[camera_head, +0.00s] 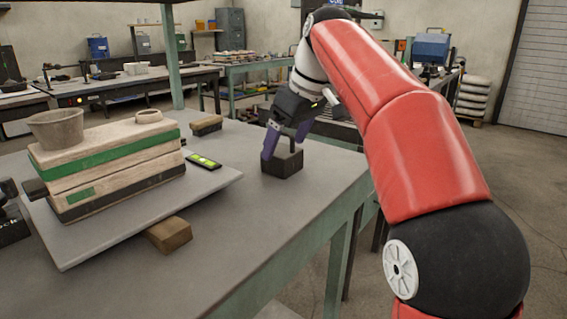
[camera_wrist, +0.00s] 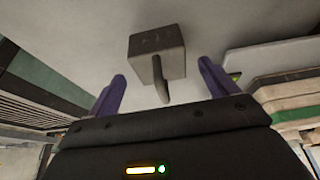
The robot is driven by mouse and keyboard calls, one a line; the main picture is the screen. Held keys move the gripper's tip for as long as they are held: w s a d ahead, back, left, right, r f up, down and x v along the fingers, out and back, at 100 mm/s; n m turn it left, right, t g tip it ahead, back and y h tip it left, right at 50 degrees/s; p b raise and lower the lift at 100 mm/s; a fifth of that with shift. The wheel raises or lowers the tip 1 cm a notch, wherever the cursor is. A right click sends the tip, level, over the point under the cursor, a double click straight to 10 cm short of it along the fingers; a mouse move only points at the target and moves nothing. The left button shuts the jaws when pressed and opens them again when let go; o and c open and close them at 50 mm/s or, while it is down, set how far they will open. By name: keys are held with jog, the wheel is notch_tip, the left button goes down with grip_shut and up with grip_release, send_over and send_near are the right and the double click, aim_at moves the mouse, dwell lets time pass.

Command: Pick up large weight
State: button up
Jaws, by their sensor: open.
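The large weight (camera_head: 283,163) is a dark grey block standing on the grey table, right of the mold stack. In the wrist view the weight (camera_wrist: 157,45) shows with a post-like handle that points toward my gripper. My gripper (camera_head: 285,147) is at the weight in the head view, with its purple fingers over and beside it. In the wrist view my gripper (camera_wrist: 161,75) is open, with one finger on each side of the handle's line. No contact with the handle shows. The head view partly hides the handle behind the fingers.
A stack of wooden molds (camera_head: 110,165) with green bands stands on a grey board (camera_head: 215,180), with a cup (camera_head: 57,130) and a ring on top. A level (camera_head: 203,161) and a brush (camera_head: 207,125) lie nearby. The table's right edge is close to the weight.

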aim_at(283, 150)
jog(key=x, duration=0.3)
jog(key=shift+f+b, duration=0.35)
grip_shut()
jog(key=shift+r, duration=0.25)
